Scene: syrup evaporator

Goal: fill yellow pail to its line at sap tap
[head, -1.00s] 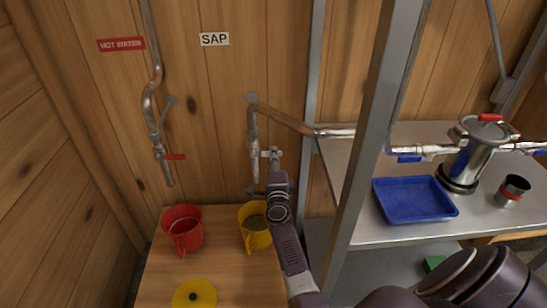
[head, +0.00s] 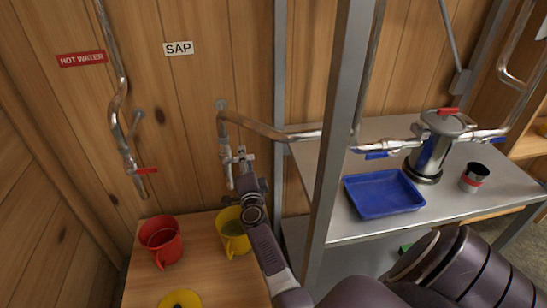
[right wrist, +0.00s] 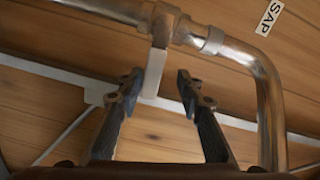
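The yellow pail (head: 232,246) stands upright on the wooden bench below the sap tap (head: 228,165), at the end of the pipe under the SAP sign. A dull surface shows inside the pail; its level against a line is too small to tell. My right gripper (head: 246,182) is at the tap, just above the pail, and partly hides both. In the right wrist view its two fingers (right wrist: 158,82) stand apart, with the pale tap lever (right wrist: 154,72) between or just beyond their tips. No firm contact shows. My left gripper is out of view.
A red pail (head: 161,245) and a yellow disc (head: 180,300) are on the wooden bench (head: 215,285). A metal post (head: 335,130) rises right of my right arm. Beyond it, a steel shelf holds a blue tray (head: 383,195), a metal canister (head: 434,148) and a cup (head: 474,178).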

